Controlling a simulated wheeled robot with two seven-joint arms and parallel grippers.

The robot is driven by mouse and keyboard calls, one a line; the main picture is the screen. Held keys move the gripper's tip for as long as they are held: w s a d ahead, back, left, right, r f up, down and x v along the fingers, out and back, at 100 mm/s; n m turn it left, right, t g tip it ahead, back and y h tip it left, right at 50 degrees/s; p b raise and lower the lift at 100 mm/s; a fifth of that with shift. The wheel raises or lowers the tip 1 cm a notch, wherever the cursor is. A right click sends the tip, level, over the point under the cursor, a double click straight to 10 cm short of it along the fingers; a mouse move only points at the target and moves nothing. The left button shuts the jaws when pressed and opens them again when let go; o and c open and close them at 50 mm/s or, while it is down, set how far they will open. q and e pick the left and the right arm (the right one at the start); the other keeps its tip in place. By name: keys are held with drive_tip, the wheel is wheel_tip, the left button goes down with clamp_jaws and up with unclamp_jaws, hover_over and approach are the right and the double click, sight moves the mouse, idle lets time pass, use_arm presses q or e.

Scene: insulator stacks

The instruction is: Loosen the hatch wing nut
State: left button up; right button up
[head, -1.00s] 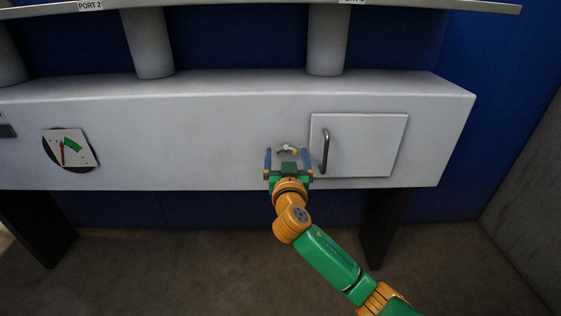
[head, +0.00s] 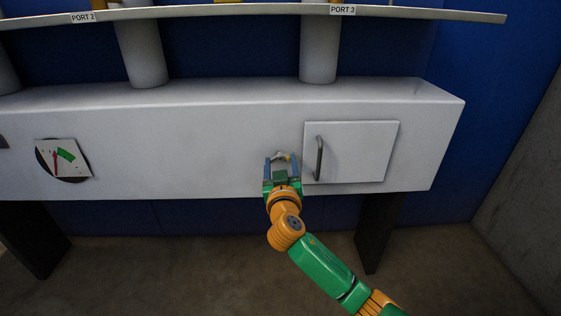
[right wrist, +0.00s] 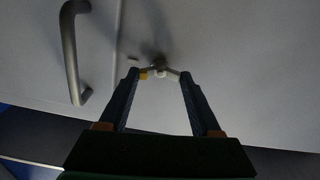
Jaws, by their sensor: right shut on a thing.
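The wing nut (head: 283,156) sits on the white cabinet front, just left of the hatch (head: 360,152). It also shows in the right wrist view (right wrist: 160,72) as a small grey piece with wings and a yellow mark at one side. My right gripper (head: 281,161) is at the wing nut, its two blue fingers on either side of it. In the right wrist view the fingertips (right wrist: 159,76) meet the wings, and the gripper is shut on the nut. The hatch is closed, with a grey bar handle (head: 319,158) at its left edge. My left gripper is not in view.
Grey columns (head: 318,50) rise from the cabinet to a shelf labelled PORT 2 and PORT 3. Dark legs (head: 377,232) stand below; floor is clear.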

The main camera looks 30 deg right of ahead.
drive_tip(key=n+p, duration=0.1)
drive_tip(key=n, duration=0.1)
drive_tip(key=shift+r+n, duration=0.1)
drive_tip(key=shift+n, duration=0.3)
drive_tip(key=shift+n+p, duration=0.4)
drive_tip(key=shift+p, duration=0.1)
drive_tip(key=n+p, duration=0.1)
drive_tip(key=n, duration=0.1)
drive_tip(key=shift+n, duration=0.4)
drive_tip(key=n+p, duration=0.2)
drive_tip(key=n, duration=0.1)
drive_tip(key=shift+n, duration=0.3)
drive_tip(key=n+p, duration=0.2)
drive_tip(key=n, duration=0.2)
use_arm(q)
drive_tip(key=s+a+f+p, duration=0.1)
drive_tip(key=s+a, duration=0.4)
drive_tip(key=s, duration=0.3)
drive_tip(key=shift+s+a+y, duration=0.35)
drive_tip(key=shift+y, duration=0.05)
use_arm(e)
drive_tip(key=shift+f+n, duration=0.2)
drive_tip(key=shift+n, duration=1.3)
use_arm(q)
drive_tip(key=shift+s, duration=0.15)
